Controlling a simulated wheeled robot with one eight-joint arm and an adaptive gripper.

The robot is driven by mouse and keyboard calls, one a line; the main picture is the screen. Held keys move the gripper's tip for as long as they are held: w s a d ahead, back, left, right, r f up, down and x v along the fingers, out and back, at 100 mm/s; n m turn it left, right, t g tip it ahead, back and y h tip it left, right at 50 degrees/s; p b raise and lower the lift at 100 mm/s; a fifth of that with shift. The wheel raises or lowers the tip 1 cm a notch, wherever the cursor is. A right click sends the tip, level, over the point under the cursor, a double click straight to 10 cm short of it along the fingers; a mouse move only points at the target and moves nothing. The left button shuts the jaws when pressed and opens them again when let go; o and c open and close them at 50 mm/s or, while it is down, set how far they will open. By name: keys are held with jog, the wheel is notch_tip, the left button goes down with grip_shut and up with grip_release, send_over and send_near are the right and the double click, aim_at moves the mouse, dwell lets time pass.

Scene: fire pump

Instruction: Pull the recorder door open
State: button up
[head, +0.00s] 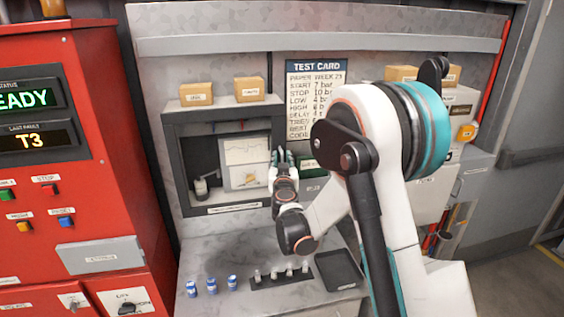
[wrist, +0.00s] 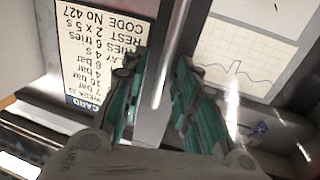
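The recorder (head: 176,160) is a dark grey box on the back of the bench. A chart sheet (head: 246,152) with a drawn line shows in it, also in the wrist view (wrist: 235,55). The recorder door appears closed; its frame is partly hidden by my gripper. My gripper (head: 282,155) is at the recorder's right edge. In the wrist view, my gripper's teal fingers (wrist: 155,68) are apart, one on each side of a shiny upright handle bar (wrist: 167,52). The bar lies closer to the right finger; contact cannot be told.
A test card (head: 317,80) hangs behind, right of the recorder. Two small cartons (head: 249,89) stand on top of it. Blue-capped jars (head: 211,286), a rack of small vials (head: 282,276) and a black tray (head: 339,270) are on the bench below. A red panel (head: 110,120) stands left.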

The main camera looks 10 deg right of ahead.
grip_shut()
jog(key=shift+s, duration=0.15)
